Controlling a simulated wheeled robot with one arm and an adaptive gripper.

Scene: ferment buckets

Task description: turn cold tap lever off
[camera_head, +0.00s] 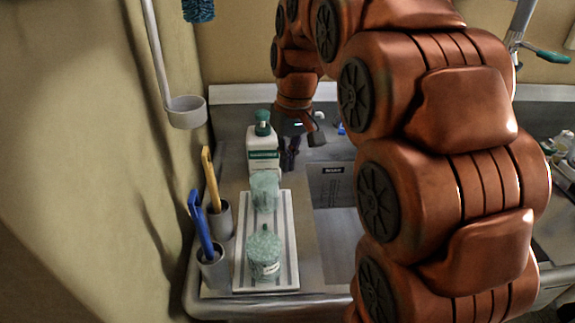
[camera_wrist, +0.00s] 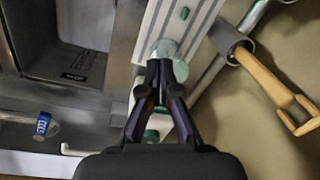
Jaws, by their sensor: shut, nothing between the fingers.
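A small blue-marked fitting (camera_wrist: 43,124) on a metal tap part shows at the left of the wrist view. A small blue piece behind the sink also shows in the head view (camera_head: 341,128); I take it to be the cold tap's lever, but its position cannot be told. My gripper (camera_wrist: 160,66) is shut and empty, pointing down over the end of the striped tray, apart from the blue fitting. In the head view my gripper (camera_head: 289,164) hangs just right of the soap bottle; my arm hides much of the back of the sink.
A white soap bottle (camera_head: 263,155) with a green cap stands beside my gripper. A striped tray (camera_head: 286,262) holds two pale green jars. Cups with a yellow brush (camera_head: 210,180) and a blue brush (camera_head: 200,225) stand left. The sink basin (camera_head: 335,225) is right of the tray.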

